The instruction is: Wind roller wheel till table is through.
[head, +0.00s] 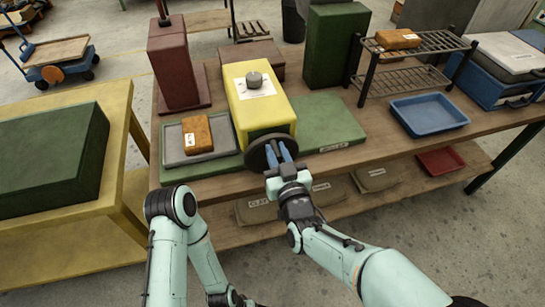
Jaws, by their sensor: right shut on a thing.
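The roller is a yellow boxy press (268,110) with a round grey knob and a white label on top. Its dark roller wheel (256,158) is on the near face. My right gripper (278,152) is at the wheel, its blue fingers shut on it and hiding part of it.
A dark red column (173,65) and a tall green block (334,45) stand behind. A wire rack (415,50) and blue tray (428,113) are to the right. Sacks (375,178) lie on the lower shelf. A yellow bench (60,228) with a green block stands left.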

